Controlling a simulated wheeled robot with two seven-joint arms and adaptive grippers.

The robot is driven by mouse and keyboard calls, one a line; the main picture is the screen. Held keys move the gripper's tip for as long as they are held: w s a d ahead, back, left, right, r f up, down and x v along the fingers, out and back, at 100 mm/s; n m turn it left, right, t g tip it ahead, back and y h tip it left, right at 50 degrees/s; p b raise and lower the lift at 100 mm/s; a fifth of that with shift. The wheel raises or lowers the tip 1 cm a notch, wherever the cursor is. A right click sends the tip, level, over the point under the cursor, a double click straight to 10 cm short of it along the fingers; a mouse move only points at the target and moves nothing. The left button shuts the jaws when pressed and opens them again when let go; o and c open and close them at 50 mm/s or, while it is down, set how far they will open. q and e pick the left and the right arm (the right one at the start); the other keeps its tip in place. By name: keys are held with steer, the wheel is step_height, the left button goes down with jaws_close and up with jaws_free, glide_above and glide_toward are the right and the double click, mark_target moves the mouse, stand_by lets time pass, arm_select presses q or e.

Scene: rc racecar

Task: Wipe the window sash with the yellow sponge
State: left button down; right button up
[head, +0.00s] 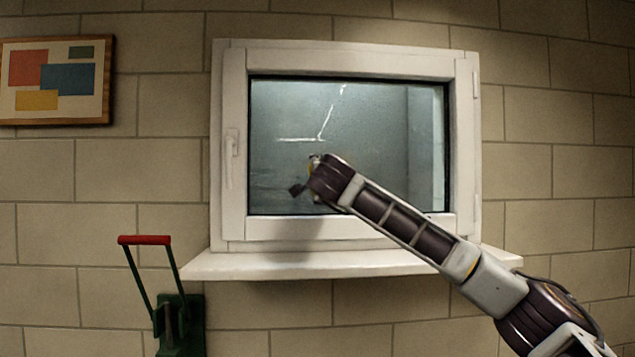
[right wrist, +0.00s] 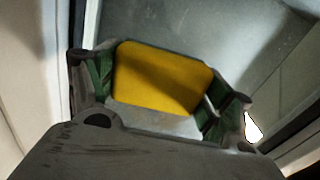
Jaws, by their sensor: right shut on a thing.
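The window sash (head: 335,62) is a white frame around a grey glass pane (head: 385,130), closed in the wall ahead. White streaks show on the upper middle of the glass. My right gripper (head: 312,178) is in front of the lower left part of the pane. In the right wrist view, the right gripper (right wrist: 158,95) is shut on the yellow sponge (right wrist: 162,75), with a finger at each side of it. The sponge faces the glass; I cannot tell if it touches. In the head view the sponge is almost wholly hidden by the gripper. My left gripper is not in view.
A white sill (head: 300,264) juts out below the window. A white handle (head: 231,158) is on the sash's left side. A green thing with a red-topped handle (head: 144,240) stands at the lower left. A framed picture (head: 55,80) hangs on the block wall at the left.

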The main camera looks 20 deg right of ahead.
steer(key=shift+d, duration=0.25)
steer(key=shift+s+d+f+b, duration=0.1)
steer(key=shift+s+d+b, duration=0.25)
steer(key=shift+d, duration=0.35)
steer(key=shift+s+d+b, duration=0.15)
steer(key=shift+d+b, duration=0.3)
steer(key=shift+d, duration=0.25)
steer(key=shift+d, duration=0.15)
steer(key=shift+s+d+b, duration=0.25)
steer(key=shift+d+b, duration=0.05)
steer(key=shift+d, duration=0.4)
steer(key=shift+s+d+b, duration=0.2)
steer(key=shift+d+b, duration=0.05)
steer(key=shift+d, duration=0.45)
steer(key=shift+d, duration=0.1)
steer(key=shift+s+d+b, duration=0.2)
steer(key=shift+d, duration=0.5)
steer(key=shift+s+d+b, duration=0.15)
steer(key=shift+d, duration=0.55)
